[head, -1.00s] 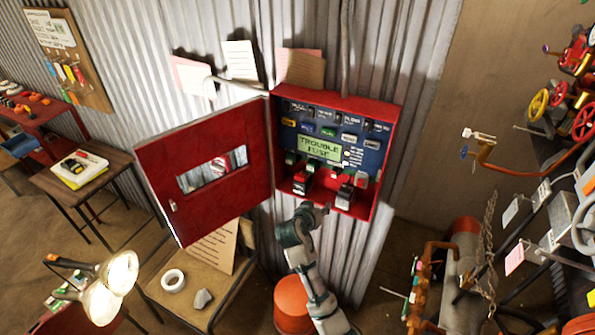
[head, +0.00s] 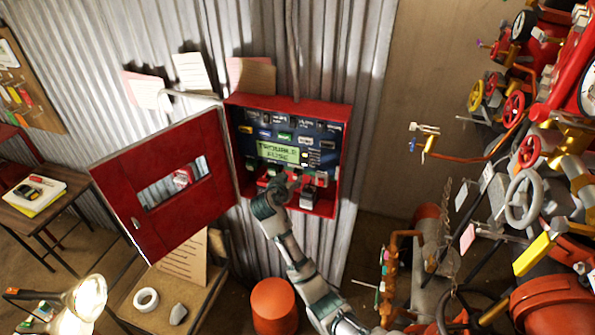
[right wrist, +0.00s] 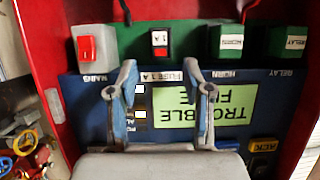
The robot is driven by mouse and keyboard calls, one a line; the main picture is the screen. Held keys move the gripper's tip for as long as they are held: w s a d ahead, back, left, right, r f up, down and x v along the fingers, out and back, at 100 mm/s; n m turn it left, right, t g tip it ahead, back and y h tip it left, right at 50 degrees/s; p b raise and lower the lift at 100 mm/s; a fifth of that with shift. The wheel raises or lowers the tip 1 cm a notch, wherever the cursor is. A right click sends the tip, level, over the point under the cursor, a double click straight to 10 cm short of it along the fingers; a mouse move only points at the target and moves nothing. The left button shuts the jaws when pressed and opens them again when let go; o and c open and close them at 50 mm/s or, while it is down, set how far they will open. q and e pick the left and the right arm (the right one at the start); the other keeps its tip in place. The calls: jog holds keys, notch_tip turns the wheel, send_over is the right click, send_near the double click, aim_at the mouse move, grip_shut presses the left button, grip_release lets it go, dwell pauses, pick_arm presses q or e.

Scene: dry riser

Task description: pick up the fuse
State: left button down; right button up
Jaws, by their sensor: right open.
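The fuse (right wrist: 160,41) is a small red and black block with a white "1 A" label. In the right wrist view it sits in a green holder (right wrist: 185,45) above the "FUSE 1 A" label. My right gripper (right wrist: 160,88) is open and empty, its two fingers spread below the fuse in that view and roughly in line with it. In the head view my right gripper (head: 286,189) is at the lower part of the red panel box (head: 345,150). I cannot make out the fuse there. My left gripper is not in view.
The "TROUBLE FUSE" display (head: 278,152) is in the box. Beside the fuse are a red switch (right wrist: 86,47) and relay blocks (right wrist: 290,45). The open red door (head: 195,205) stands left of the box. Pipes and valves (head: 520,200) crowd the right.

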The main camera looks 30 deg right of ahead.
aim_at(295, 175)
jog(key=p+x, duration=0.1)
jog(key=x, duration=0.3)
jog(key=shift+w+d+f, duration=0.1)
jog(key=shift+w+f, duration=0.05)
jog(key=shift+f, duration=0.15)
jog(key=shift+d+f, duration=0.15)
jog(key=shift+d, duration=0.1)
jog(key=shift+a, duration=0.1)
grip_shut()
